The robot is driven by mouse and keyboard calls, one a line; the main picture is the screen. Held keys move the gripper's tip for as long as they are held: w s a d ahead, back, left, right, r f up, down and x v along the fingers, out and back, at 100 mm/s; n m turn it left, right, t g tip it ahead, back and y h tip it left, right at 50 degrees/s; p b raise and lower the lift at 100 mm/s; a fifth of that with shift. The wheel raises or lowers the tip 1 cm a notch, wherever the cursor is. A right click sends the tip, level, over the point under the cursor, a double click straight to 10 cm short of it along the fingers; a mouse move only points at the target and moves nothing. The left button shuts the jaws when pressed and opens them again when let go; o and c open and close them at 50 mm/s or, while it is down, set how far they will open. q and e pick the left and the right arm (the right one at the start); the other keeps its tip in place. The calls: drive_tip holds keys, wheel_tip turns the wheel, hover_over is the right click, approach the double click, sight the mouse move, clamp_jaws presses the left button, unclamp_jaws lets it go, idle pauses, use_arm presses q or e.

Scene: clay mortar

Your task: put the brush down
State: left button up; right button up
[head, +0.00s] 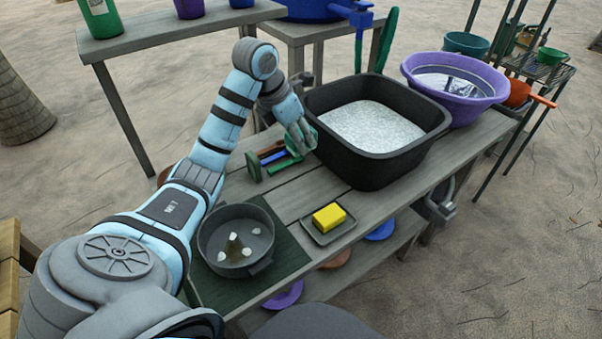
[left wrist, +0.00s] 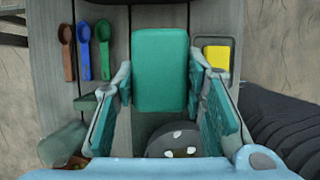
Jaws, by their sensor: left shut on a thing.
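My left gripper (head: 303,136) is over the back part of the wooden table, beside the near left side of the black tub. It is shut on a teal block, which I take to be the brush (left wrist: 160,70). In the left wrist view the brush lies between the two fingers (left wrist: 161,85), seen from above over the table planks. In the head view only a small teal part of it shows at the fingers. I cannot tell whether it touches the table. My right gripper is not clearly in view.
A rack (head: 255,168) with brown, blue and green scoops stands left of the gripper. The black tub (head: 345,165) holds pale grainy material. A yellow sponge (head: 328,217) sits on a small tray (head: 346,229). A dark bowl (head: 208,246) with white pieces stands front left. Bare planks (head: 290,200) lie between.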

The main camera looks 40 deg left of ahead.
use_arm(q)
drive_tip(key=f+b, duration=0.1)
drive_tip(key=f, duration=0.3)
drive_tip(key=f+b, duration=0.1)
drive_tip(key=f, duration=0.3)
drive_tip(key=w+f+b, duration=0.1)
drive_tip(key=f, duration=0.4)
drive_tip(key=shift+w+a, duration=0.1)
drive_tip(key=shift+a, duration=0.05)
drive_tip(key=shift+f, duration=0.25)
drive_tip(key=f, duration=0.1)
drive_tip(key=f+b, duration=0.1)
drive_tip(key=f, duration=0.2)
drive_tip(key=shift+s+b, duration=0.25)
drive_tip(key=shift+b, duration=0.05)
drive_tip(key=shift+w, duration=0.1)
use_arm(e)
wheel_tip(320, 180, down, 6)
drive_tip(key=w+d, duration=0.1)
drive_tip(key=shift+w+d+f, duration=0.2)
drive_tip(key=shift+w+f, duration=0.05)
use_arm(q)
drive_tip(key=o, duration=0.6)
drive_tip(key=shift+f, duration=0.1)
drive_tip(key=o, duration=0.4)
use_arm(e)
drive_tip(key=shift+a+f, duration=0.1)
drive_tip(key=shift+a, duration=0.15)
